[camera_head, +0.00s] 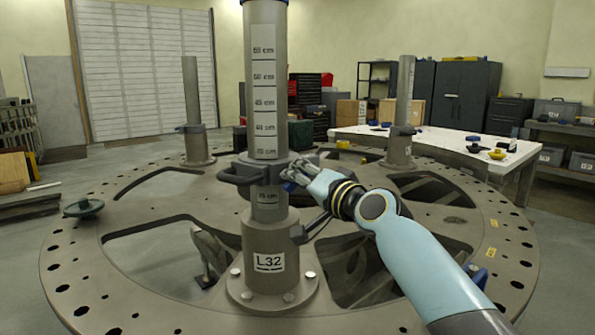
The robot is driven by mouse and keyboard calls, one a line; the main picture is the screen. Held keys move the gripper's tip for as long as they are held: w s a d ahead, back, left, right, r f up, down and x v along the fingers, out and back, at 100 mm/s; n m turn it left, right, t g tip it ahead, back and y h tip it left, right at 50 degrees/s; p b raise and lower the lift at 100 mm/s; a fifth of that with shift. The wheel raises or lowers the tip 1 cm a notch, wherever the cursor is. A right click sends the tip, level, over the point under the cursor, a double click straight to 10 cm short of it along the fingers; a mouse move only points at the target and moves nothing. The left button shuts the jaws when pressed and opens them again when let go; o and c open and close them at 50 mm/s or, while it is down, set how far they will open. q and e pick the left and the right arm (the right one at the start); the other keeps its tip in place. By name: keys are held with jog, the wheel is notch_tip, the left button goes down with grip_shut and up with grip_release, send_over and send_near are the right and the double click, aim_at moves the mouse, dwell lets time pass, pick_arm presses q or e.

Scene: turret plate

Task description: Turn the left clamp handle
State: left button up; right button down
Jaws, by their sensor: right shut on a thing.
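A grey post (265,82) with centimetre marks and an L32 label stands upright on the round turret plate (75,262). A dark clamp collar (243,170) sits around it, with a loop grip on its left side. A small blue handle (289,187) shows at the collar's right side. My right gripper (296,178) reaches in from the right and is shut on this blue handle. The fingers hide part of the handle and collar. My left gripper is not in view.
Two more posts with clamps stand farther back, one at the left (193,105) and one at the right (404,105). The plate has large openings. A white-topped table (450,142) stands behind right.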

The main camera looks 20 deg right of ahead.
jog(key=m+p, duration=0.1)
jog(key=m, duration=0.3)
jog(key=shift+f+p, duration=0.1)
jog(key=shift+p, duration=0.2)
jog(key=shift+d+f+m+p, duration=0.15)
jog(key=shift+m+p, duration=0.3)
jog(key=shift+m, duration=1.15)
jog(key=c, duration=1.2)
grip_release()
jog(key=shift+c, duration=0.2)
